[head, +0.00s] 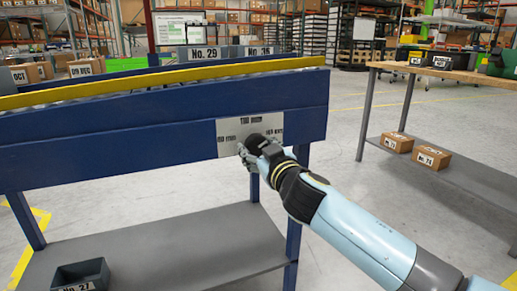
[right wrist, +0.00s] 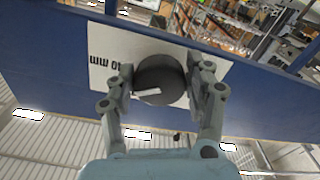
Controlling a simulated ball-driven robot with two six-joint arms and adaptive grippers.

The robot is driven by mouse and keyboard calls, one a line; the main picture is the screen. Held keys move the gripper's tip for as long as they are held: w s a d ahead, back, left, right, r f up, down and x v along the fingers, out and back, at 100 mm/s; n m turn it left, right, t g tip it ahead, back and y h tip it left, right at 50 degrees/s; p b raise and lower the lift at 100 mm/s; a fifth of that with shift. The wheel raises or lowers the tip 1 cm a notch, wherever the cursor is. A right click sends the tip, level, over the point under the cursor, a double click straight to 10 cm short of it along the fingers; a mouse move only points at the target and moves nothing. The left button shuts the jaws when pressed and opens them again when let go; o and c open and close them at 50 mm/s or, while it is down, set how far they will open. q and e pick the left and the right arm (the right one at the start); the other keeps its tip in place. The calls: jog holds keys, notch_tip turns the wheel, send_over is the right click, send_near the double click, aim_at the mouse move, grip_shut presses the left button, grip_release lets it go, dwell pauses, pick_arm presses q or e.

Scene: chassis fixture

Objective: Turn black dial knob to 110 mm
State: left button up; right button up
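The black dial knob (right wrist: 160,80) sits on a light grey label plate (right wrist: 101,58) on the blue beam. A short white mark shows on the knob's face, low in the right wrist view. My right gripper (right wrist: 160,84) has one finger on each side of the knob, seemingly touching it. In the head view my right gripper (head: 249,155) covers most of the knob. The plate (head: 228,128) there has mm labels at the top, left and right, too blurred to read surely. My left gripper is out of view.
A yellow rail (head: 150,78) runs along the top of the blue beam (head: 110,135). A grey shelf (head: 165,255) below holds a dark bin (head: 82,274). A wooden-topped bench (head: 440,70) with boxes stands at the right, with open floor between.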

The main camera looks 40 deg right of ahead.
jog(key=c, duration=0.6)
jog(key=shift+c, duration=0.2)
jog(key=shift+n, duration=0.3)
jog(key=n, duration=0.4)
jog(key=shift+d+n, duration=0.1)
jog(key=shift+n, duration=0.2)
jog(key=n+p, duration=0.1)
jog(key=n, duration=0.1)
jog(key=shift+r+n, duration=0.15)
jog(key=shift+n, duration=1.25)
jog(key=shift+n+p, duration=0.35)
jog(key=shift+n, duration=0.15)
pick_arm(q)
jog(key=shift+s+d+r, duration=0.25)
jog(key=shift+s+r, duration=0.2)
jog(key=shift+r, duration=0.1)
pick_arm(e)
jog(key=shift+n, duration=0.3)
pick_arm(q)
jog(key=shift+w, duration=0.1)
